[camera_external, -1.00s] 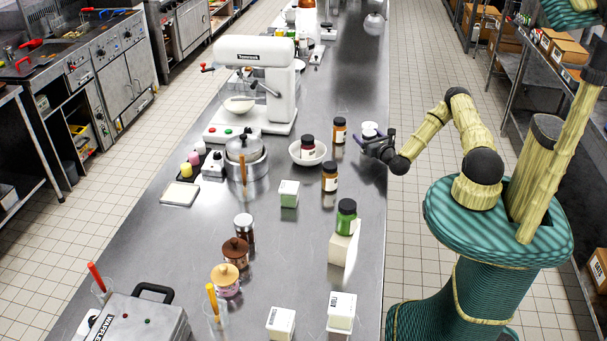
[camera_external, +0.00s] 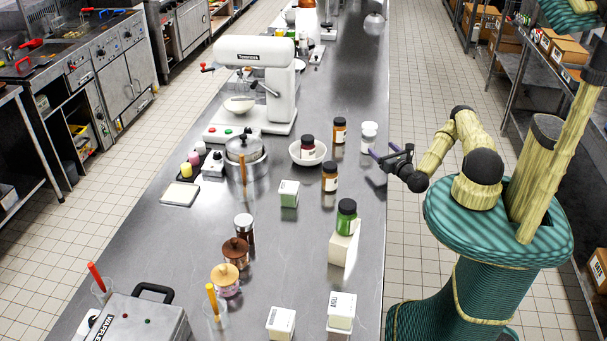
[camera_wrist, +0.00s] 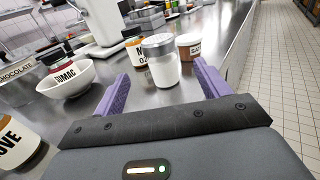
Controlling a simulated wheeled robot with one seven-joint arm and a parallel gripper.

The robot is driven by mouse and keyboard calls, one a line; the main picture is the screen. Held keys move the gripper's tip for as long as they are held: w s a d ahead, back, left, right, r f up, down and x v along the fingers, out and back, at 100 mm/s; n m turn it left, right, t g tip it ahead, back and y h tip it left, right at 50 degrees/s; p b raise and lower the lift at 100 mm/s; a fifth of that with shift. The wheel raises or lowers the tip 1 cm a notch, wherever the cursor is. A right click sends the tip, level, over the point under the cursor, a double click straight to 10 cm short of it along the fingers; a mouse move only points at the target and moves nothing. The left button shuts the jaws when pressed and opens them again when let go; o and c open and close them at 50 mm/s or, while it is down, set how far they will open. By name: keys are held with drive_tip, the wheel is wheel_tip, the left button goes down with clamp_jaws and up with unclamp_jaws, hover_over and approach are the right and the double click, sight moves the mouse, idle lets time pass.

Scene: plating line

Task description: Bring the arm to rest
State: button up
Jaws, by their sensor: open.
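The same white jar (camera_external: 368,137) stands just beyond my gripper in the external view.
A green jar (camera_external: 346,215) sits on a pale block nearer the camera. The aisle floor (camera_external: 425,110) right of the counter is clear.

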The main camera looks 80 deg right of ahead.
idle(0.7)
drive_tip(key=shift+w+a+r+n, duration=0.1)
drive_tip(key=shift+w+r+n, duration=0.2)
drive_tip(key=shift+n, duration=0.1)
drive_tip(key=w+a+r+n+t+y+p, duration=0.3)
drive_tip(key=w+a+r+n+y, duration=0.3)
drive_tip(key=n, duration=0.5)
drive_tip(key=w+a+r+n+t+y+p, duration=0.2)
drive_tip(key=w+a+r+n+y+p, duration=0.35)
drive_tip(key=n, duration=0.45)
drive_tip(key=w+a+f+n+g+y+b, duration=0.1)
drive_tip(key=w+a+n+g+y+b, duration=0.2)
drive_tip(key=a+n, duration=0.7)
drive_tip(key=w+a+n+g+y+b, duration=0.1)
drive_tip(key=w+a+n+y+b, duration=0.2)
drive_tip(key=a+n, duration=0.75)
drive_tip(key=s+r+n+g+h+b, duration=0.25)
drive_tip(key=s+n+g, duration=0.25)
drive_tip(key=s+g, duration=0.75)
drive_tip(key=s+d+r+t+p, duration=0.1)
drive_tip(key=s+r+t+p, duration=0.2)
drive_tip(key=r+p, duration=0.9)
drive_tip(key=shift+s+r, duration=0.25)
drive_tip(key=shift+r, duration=0.15)
